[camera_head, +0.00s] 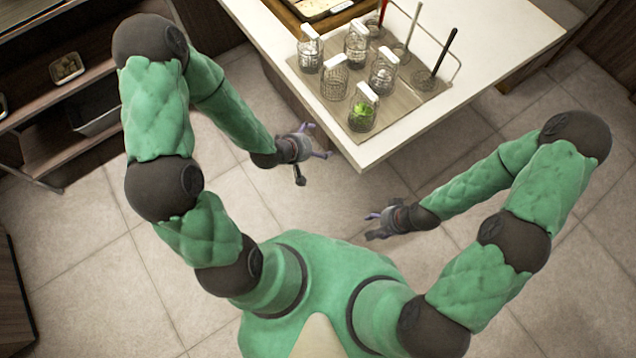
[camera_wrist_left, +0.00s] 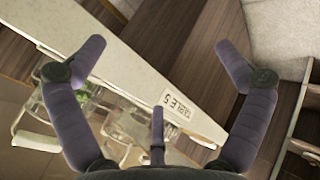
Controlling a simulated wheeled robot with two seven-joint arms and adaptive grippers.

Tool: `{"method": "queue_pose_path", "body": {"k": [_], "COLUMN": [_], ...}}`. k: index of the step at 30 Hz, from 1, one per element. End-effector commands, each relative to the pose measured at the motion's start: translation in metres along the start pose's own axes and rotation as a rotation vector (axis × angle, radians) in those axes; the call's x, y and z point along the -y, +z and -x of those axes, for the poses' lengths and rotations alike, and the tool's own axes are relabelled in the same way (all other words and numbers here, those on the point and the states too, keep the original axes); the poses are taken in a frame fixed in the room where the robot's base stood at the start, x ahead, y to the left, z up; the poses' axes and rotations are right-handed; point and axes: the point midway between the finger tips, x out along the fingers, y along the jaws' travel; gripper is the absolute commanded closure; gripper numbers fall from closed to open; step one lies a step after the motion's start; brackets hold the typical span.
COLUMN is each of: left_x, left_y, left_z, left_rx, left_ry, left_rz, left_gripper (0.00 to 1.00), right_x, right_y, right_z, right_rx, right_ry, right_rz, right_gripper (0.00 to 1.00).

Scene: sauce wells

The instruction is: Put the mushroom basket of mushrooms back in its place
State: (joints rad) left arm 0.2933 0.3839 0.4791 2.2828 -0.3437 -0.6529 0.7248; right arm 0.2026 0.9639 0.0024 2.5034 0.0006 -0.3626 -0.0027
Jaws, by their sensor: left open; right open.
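Several wire baskets with white handle tags stand on a tray (camera_head: 408,108) on the white table. One basket (camera_head: 363,108) holds green leaves. The others are a back left basket (camera_head: 310,54), a back middle basket (camera_head: 357,44), a right basket (camera_head: 383,72) and a front left basket (camera_head: 335,83). I cannot tell which holds mushrooms. My left gripper (camera_head: 318,143) is open and empty, beside the table's left corner and apart from the baskets. In the left wrist view its spread fingers (camera_wrist_left: 160,62) show. My right gripper (camera_head: 374,226) is open and empty, in front of the table.
The table (camera_head: 480,82) has a label (camera_wrist_left: 176,103) reading "TABLE 5" on its edge. A shelf unit (camera_head: 60,105) at left holds a small container (camera_head: 67,68). The floor between is clear.

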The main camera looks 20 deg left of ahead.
Motion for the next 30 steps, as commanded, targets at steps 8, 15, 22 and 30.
{"method": "queue_pose_path", "body": {"k": [8, 15, 22, 30], "left_x": [0.059, 0.096, 0.106, 0.105], "left_y": [0.084, 0.142, 0.159, 0.159], "left_z": [-0.020, -0.017, -0.013, -0.013], "left_rx": [0.269, 0.481, 0.547, 0.546], "left_ry": [-0.204, -0.286, -0.301, -0.300], "left_rz": [-0.250, -0.414, -0.463, -0.463], "left_gripper": [0.00, 0.00, 0.00, 0.00], "right_x": [0.000, 0.000, 0.000, 0.000], "right_y": [0.000, 0.000, 0.000, 0.000], "right_z": [0.000, 0.000, 0.000, 0.000], "right_rx": [0.000, 0.000, 0.000, 0.000], "right_ry": [0.000, 0.000, 0.000, 0.000], "right_rz": [0.000, 0.000, 0.000, 0.000], "right_gripper": [0.44, 0.44, 0.44, 0.44]}}
